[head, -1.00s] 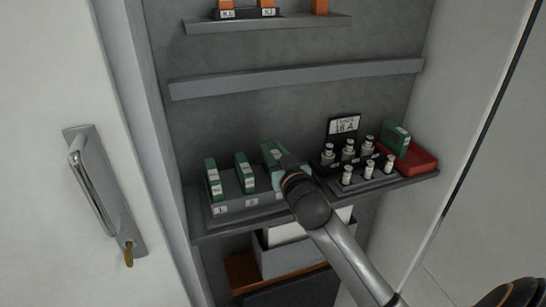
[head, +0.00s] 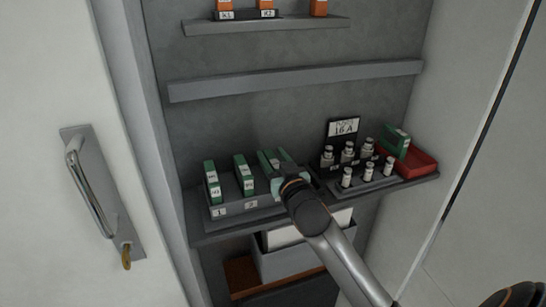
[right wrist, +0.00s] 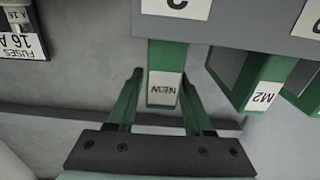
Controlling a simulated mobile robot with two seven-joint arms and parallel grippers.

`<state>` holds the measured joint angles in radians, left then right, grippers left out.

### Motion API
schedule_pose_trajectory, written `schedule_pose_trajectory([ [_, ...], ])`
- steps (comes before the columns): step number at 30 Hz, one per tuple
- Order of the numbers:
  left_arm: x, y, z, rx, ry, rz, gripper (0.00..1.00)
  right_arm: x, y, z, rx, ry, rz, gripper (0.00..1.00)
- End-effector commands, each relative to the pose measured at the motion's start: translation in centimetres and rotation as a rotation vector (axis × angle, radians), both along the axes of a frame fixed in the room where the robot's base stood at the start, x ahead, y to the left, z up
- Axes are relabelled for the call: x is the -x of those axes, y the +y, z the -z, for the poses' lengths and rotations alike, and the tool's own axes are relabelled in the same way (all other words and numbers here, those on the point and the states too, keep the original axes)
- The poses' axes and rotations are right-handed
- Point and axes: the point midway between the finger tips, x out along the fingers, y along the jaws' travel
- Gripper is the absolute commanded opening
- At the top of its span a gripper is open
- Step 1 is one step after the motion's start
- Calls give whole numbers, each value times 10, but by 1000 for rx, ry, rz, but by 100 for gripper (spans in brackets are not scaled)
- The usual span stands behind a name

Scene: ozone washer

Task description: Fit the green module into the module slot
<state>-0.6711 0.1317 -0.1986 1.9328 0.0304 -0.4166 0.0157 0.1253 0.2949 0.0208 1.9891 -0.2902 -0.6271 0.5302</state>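The green module with a "NEW" label (right wrist: 165,88) stands in the third place of the grey slotted rack (head: 235,208), under the number 3. Its upper part also shows in the head view (head: 265,160); I cannot tell how deep it sits. My right gripper (head: 277,162) is at this module. In the right wrist view its two fingers (right wrist: 158,90) stand apart on either side of the module, with a gap visible at least on the left. My left gripper is out of view.
Two other green modules stand left in the rack, one marked M2 (right wrist: 262,98). To the right are a fuse holder (head: 365,185) with several fuses, a "16 A" sign (head: 344,128), and a red tray (head: 420,165) holding another green module (head: 397,143). The cabinet door (head: 50,230) is at left.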

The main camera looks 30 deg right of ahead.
Motion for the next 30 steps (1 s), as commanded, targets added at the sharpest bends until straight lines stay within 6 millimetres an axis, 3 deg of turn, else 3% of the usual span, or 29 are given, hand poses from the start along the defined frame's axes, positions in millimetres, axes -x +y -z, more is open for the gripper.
schedule_pose_trajectory([
  [9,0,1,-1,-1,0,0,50,0,0,-1,0,-1,0,60],
  [14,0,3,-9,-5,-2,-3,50,0,0,-18,4,-4,-1,60],
  [16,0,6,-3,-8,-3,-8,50,11,3,-11,-1,1,-2,60],
  [30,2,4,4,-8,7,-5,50,98,24,-11,-2,1,-1,60],
])
